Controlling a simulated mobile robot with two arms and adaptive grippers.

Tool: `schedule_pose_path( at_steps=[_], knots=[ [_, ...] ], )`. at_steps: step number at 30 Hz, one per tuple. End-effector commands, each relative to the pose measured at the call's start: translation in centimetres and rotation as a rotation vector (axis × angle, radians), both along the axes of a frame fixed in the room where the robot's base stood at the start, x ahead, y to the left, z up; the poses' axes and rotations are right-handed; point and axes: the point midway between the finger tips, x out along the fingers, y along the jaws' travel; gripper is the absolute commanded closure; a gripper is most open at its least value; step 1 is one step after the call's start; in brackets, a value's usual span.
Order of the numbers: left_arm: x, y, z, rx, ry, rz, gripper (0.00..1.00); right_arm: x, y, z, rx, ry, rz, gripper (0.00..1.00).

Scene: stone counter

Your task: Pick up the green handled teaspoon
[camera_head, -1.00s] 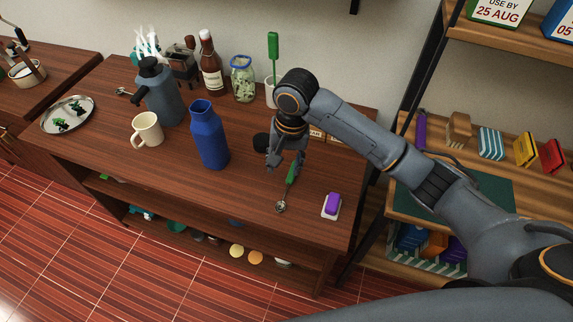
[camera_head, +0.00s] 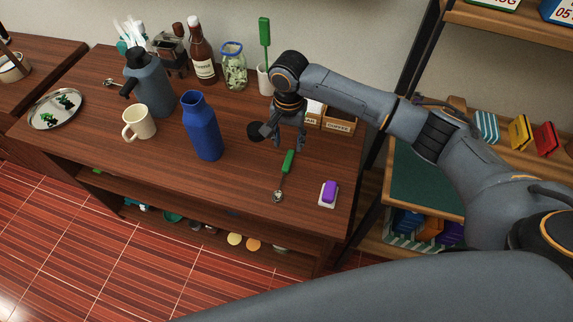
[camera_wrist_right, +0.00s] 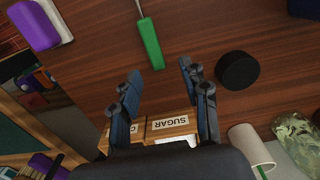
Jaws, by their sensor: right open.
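The green handled teaspoon lies on the wooden counter, with its green handle (camera_head: 288,161) towards the back and its metal bowl (camera_head: 278,196) towards the front edge. In the right wrist view, its green handle (camera_wrist_right: 150,43) shows beyond the fingertips and its bowl is out of frame. My right gripper (camera_head: 286,146) is open and empty, just behind the handle end. Its two fingers (camera_wrist_right: 170,75) are spread apart in the wrist view, with the handle end ahead of the gap and not between them. My left gripper is not seen.
A blue bottle (camera_head: 202,128) stands left of the spoon. A purple item on a white dish (camera_head: 328,193) lies to its right. A black round object (camera_wrist_right: 237,70) and the sugar box (camera_wrist_right: 172,125) are close to my right gripper. Clear counter surrounds the spoon.

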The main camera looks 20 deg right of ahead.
Motion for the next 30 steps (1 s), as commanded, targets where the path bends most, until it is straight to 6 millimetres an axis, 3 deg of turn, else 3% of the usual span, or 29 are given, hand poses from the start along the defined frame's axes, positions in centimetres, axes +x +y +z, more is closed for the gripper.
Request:
schedule_pose_path(
  at_steps=[9, 18, 25, 30],
  knots=[
    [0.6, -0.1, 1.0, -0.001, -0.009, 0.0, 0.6, -0.6, -0.3, -4.3, -0.003, 0.002, 0.0, 0.55],
    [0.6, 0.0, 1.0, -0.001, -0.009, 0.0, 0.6, -0.5, -0.3, -4.8, -0.001, 0.0, 0.001, 0.55],
    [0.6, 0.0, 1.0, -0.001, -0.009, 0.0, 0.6, -0.5, -0.3, -4.8, -0.001, 0.0, 0.001, 1.0],
    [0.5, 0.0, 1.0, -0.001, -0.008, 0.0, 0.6, -0.5, -0.3, -4.8, -0.001, 0.0, 0.0, 1.0]
  ],
)
